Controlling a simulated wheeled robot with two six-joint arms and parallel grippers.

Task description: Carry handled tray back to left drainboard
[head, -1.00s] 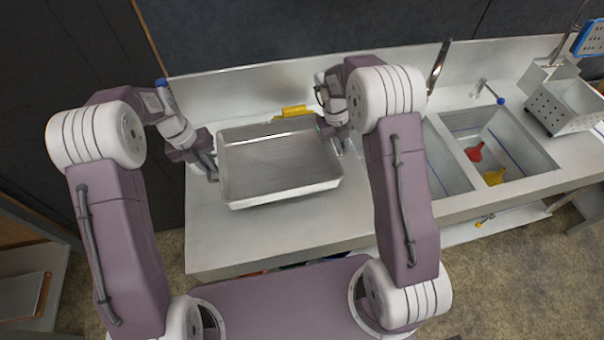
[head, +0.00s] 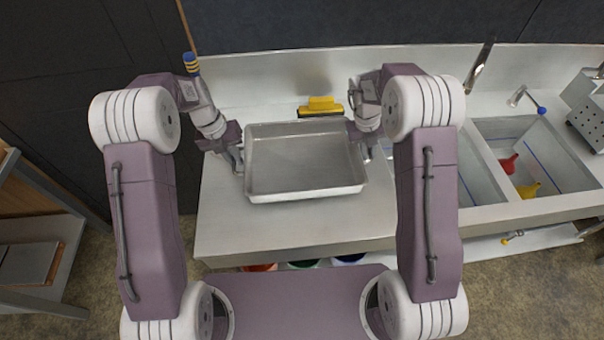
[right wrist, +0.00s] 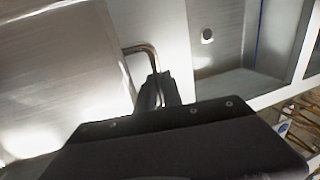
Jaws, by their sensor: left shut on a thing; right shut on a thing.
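The handled tray (head: 305,190), a shallow metal pan, is held over the left drainboard (head: 240,225), the flat steel surface left of the sinks. I cannot tell whether its underside touches the drainboard. My left gripper (head: 238,160) is shut on the handle at the tray's left side. My right gripper (head: 362,150) is at the right side. In the right wrist view its fingers (right wrist: 157,92) are shut on the bent metal handle (right wrist: 145,52), and the tray (right wrist: 60,60) shows at the left.
A yellow-topped black object (head: 320,106) stands just behind the tray. A sink (head: 480,165) and a second basin holding a red funnel (head: 508,163) and a yellow funnel (head: 528,190) lie to the right. A perforated metal box (head: 588,115) is at the far right. Bare drainboard shows in front of the tray.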

